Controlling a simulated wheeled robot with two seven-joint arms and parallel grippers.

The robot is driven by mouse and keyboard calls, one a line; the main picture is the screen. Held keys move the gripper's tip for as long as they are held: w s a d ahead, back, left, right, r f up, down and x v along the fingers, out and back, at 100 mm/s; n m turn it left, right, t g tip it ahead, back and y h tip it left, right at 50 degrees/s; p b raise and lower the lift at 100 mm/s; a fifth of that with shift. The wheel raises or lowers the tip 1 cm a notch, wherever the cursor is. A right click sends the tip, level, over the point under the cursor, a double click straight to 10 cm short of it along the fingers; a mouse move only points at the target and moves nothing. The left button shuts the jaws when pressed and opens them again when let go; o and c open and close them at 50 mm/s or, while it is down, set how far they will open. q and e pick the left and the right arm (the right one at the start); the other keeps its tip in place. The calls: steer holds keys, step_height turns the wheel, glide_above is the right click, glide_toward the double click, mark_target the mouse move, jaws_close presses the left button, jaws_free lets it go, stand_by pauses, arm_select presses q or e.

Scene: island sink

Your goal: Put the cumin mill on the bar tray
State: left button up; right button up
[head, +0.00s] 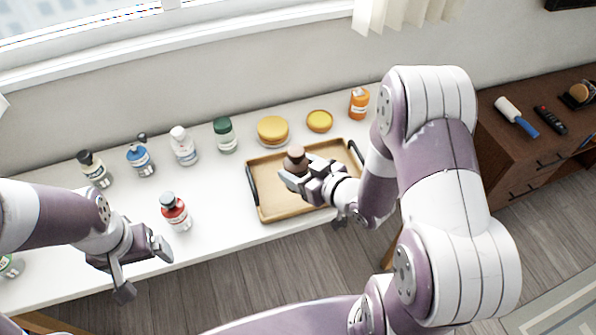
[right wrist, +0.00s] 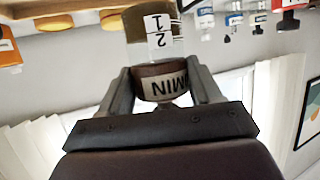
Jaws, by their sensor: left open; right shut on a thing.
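The cumin mill (head: 296,158), brown with a knob top, is over the left-middle part of the bar tray. My right gripper (head: 303,181) is shut on it. In the right wrist view the mill (right wrist: 160,72) shows inverted between the fingers, with a label partly reading "MIN" and a white tag with digits. I cannot tell whether its base touches the tray. The bar tray (head: 280,207) is tan wood with dark handles, partly hidden by my right arm. My left gripper (head: 143,270) is open and empty at the counter's front edge.
Several bottles line the back left of the white counter, including a green-capped jar (head: 225,135). Yellow round items (head: 272,130) and an orange bottle (head: 359,103) stand behind the tray. A red bottle (head: 175,211) stands left of it. A brown cabinet (head: 510,160) is at right.

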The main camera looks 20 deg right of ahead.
steer(key=w+f, duration=0.1)
steer(key=w, duration=0.1)
steer(key=w+f, duration=0.1)
steer(key=w, duration=0.1)
steer(key=w+a+f, duration=0.1)
steer(key=w, duration=0.1)
steer(key=shift+a+f, duration=0.1)
steer(key=shift+f, duration=0.2)
step_height(320, 180, down, 4)
steer(key=shift+a+r, duration=0.1)
steer(key=shift+r, duration=0.1)
steer(key=shift+w+f, duration=0.15)
steer(key=shift+f, duration=0.15)
